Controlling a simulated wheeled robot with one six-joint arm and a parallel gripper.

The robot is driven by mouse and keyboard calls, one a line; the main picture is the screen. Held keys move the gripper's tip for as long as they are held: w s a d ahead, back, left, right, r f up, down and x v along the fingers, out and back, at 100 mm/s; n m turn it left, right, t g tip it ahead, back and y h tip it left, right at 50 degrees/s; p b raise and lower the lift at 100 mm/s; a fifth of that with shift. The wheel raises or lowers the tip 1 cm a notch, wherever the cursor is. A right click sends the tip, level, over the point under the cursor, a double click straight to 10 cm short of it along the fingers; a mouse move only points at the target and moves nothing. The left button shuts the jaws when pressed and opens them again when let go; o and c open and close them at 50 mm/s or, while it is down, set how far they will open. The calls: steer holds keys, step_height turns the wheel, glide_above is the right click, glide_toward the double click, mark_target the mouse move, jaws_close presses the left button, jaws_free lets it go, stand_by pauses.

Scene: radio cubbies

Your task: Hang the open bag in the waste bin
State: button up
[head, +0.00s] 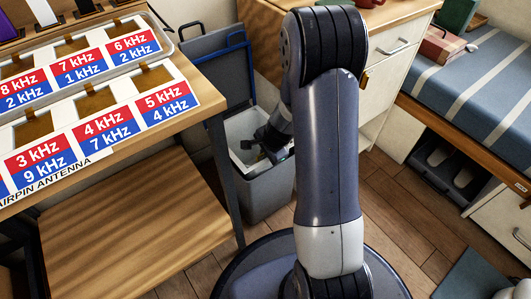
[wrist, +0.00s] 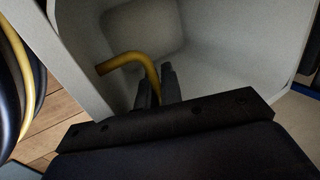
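The grey waste bin (head: 268,190) stands on the floor with its dark lid (head: 212,70) raised behind it. Its pale inside (wrist: 225,60) fills much of the wrist view. My gripper (head: 265,151) reaches down into the bin's mouth. In the wrist view my gripper's fingers (wrist: 158,88) are close together, with the end of a yellow bent tube-like piece (wrist: 130,62) between them. The yellow piece lies inside the bin's outline. I cannot make out a separate open bag; the pale lining may be the bin's wall or a bag.
A wooden bench (head: 110,225) with frequency-labelled cubbies stands left of the bin. A drawer cabinet (head: 395,50) is behind and right. A striped blue bed (head: 470,80) is at far right. Yellow and dark cables (wrist: 22,75) hang at the wrist view's left. Floor is bare right of the bin.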

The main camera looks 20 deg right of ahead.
steer(key=o, duration=0.5)
steer(key=shift+o, duration=0.2)
steer(key=shift+r, duration=0.15)
steer(key=p+v, duration=0.5)
steer(key=v, duration=0.5)
steer(key=shift+r+p, duration=0.3)
steer(key=shift+p, duration=0.1)
steer(key=shift+s+d, duration=0.1)
steer(key=w+b+x, duration=0.1)
steer(key=b+x, duration=0.3)
steer(key=x, duration=0.4)
steer(key=shift+a+r, duration=0.15)
steer(key=shift+a, duration=0.05)
